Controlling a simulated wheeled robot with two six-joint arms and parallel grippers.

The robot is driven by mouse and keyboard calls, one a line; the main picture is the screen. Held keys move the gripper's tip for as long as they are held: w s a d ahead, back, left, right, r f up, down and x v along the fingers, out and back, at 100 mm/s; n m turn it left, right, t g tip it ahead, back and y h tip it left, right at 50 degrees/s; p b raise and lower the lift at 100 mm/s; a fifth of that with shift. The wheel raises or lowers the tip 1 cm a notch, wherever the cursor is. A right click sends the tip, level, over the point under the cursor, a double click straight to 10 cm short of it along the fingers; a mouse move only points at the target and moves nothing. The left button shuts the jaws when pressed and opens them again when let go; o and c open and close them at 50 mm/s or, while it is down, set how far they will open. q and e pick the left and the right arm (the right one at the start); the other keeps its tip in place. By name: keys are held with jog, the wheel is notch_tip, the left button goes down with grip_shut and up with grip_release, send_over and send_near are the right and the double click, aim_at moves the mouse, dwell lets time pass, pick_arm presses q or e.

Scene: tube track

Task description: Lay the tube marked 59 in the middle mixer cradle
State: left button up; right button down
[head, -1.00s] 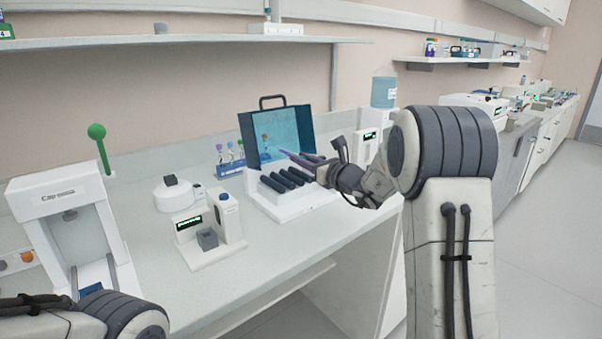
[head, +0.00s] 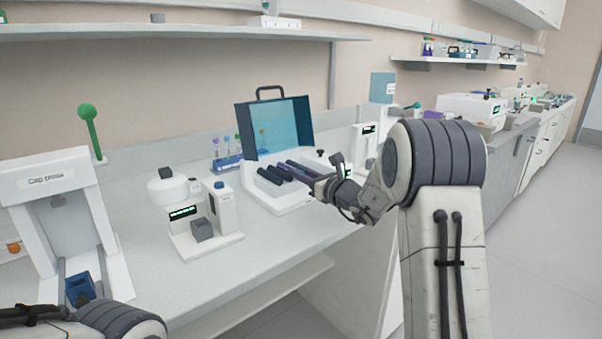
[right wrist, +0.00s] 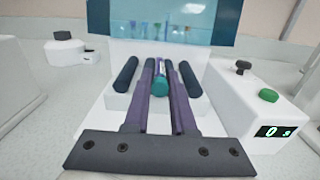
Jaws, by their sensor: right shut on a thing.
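The roller mixer (head: 262,200) is white with dark rollers and a raised blue see-through lid. My right gripper (head: 297,168) reaches over its rollers from the right with its purple fingers. In the right wrist view this gripper (right wrist: 160,72) is shut on a tube (right wrist: 159,84) with a teal end and a pale label. The tube lies lengthwise along the rollers, over the middle gap. I cannot tell whether it touches them, and its number is not readable. The fingers partly hide the middle rollers. My left gripper is out of view; only its arm shows at lower left.
A blue rack (head: 228,163) with several tubes stands behind the mixer, left of the lid. A small white device (head: 205,222) with a green display is left of the mixer. The capping press (head: 60,195) is farther left. The bench front between them is clear.

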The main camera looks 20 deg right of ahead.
jog(key=shift+f, duration=0.1)
dwell(0.4)
jog(key=shift+s+f+b, duration=0.1)
jog(key=shift+b, duration=0.35)
jog(key=c, duration=0.7)
grip_release()
jog(key=shift+o, duration=0.3)
jog(key=shift+o, duration=1.3)
